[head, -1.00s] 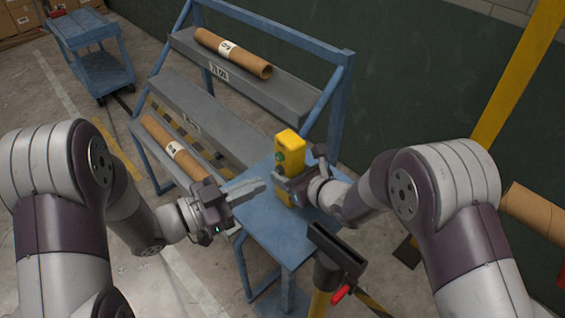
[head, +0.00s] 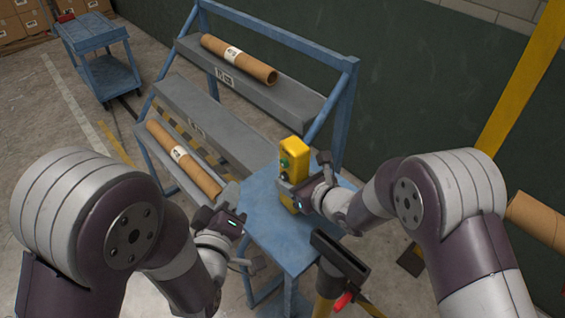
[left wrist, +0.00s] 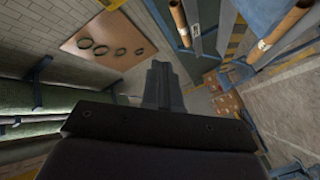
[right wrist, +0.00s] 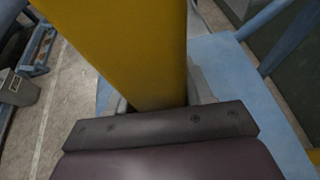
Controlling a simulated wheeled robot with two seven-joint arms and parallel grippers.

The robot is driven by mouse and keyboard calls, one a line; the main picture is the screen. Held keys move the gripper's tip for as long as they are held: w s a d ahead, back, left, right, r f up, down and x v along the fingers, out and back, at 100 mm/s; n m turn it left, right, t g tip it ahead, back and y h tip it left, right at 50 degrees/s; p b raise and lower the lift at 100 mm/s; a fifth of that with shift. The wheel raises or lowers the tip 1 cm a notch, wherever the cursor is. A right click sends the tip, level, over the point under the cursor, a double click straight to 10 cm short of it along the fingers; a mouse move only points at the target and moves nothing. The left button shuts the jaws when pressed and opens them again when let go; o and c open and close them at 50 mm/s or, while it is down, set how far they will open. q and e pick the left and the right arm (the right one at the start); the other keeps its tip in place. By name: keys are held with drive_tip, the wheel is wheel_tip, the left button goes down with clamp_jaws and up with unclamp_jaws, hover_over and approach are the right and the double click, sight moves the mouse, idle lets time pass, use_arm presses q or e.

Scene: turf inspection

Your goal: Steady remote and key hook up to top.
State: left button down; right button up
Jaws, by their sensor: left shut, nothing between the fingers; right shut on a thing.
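The remote is a yellow box with dark and green buttons (head: 295,152), standing upright above the blue side table (head: 262,203). My right gripper (head: 290,190) is shut on its lower part; in the right wrist view the yellow body (right wrist: 130,45) rises between the fingers. Whether its base touches the table is hidden. My left gripper (head: 250,264) is shut and empty, low in front of the table's left edge; its closed fingers (left wrist: 163,85) show in the left wrist view. I cannot make out a key hook.
A blue rack with grey shelves (head: 215,125) holds cardboard tubes (head: 238,60) behind the table. A black-topped stand (head: 340,257) with a red handle is close in front at right. A blue cart (head: 95,55) stands far left.

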sight(284, 163)
use_arm(q)
drive_tip(key=w+d, duration=0.5)
drive_tip(key=d, duration=0.2)
drive_tip(key=shift+w, duration=0.35)
idle(2.0)
drive_tip(key=shift+w+d, duration=0.25)
